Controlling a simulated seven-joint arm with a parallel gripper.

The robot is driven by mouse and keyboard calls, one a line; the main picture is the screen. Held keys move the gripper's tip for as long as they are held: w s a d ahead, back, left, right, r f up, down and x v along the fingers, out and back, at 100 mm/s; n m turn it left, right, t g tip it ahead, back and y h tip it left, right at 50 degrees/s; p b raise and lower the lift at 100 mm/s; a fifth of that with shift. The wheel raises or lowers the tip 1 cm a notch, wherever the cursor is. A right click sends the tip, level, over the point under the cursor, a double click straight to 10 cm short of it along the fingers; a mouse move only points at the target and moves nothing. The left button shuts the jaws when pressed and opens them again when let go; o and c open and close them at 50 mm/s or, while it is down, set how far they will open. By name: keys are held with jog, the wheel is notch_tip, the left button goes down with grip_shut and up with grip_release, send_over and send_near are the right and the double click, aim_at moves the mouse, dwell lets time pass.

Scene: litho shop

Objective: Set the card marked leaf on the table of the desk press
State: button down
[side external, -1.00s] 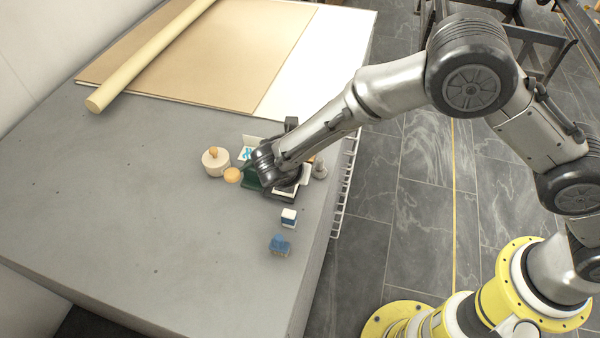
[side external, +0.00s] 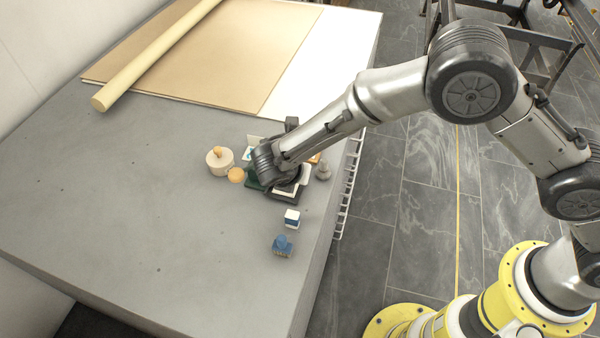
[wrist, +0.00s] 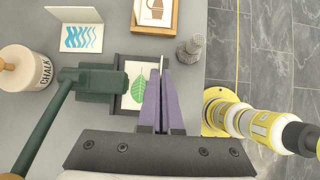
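The leaf card (wrist: 132,72) is white with a green leaf, with a thin raised flap along its right side. It lies over the dark table of the desk press (wrist: 120,60), seemingly flat; whether it fully rests there I cannot tell. My gripper (wrist: 161,72) has its purple fingers close together on the raised flap. The fingers hide the card's right part. The press has a dark green head and lever (wrist: 95,80) to the left. In the side view, my gripper (side external: 275,180) is low over the press base (side external: 284,199) and hides much of it.
A wave card (wrist: 80,36) and a chalk pot (wrist: 22,70) stand left. A framed cup card (wrist: 155,14) and a grey weight (wrist: 190,50) are behind. A blue-and-white block (side external: 292,218) and a blue item (side external: 282,245) lie in front. The table's left is clear.

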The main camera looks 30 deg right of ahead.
jog(key=shift+w+a, duration=0.35)
jog(key=shift+f, duration=0.1)
dwell(1.2)
jog(key=c, duration=1)
grip_release()
jog(key=c, duration=0.3)
jog(key=shift+r, duration=3)
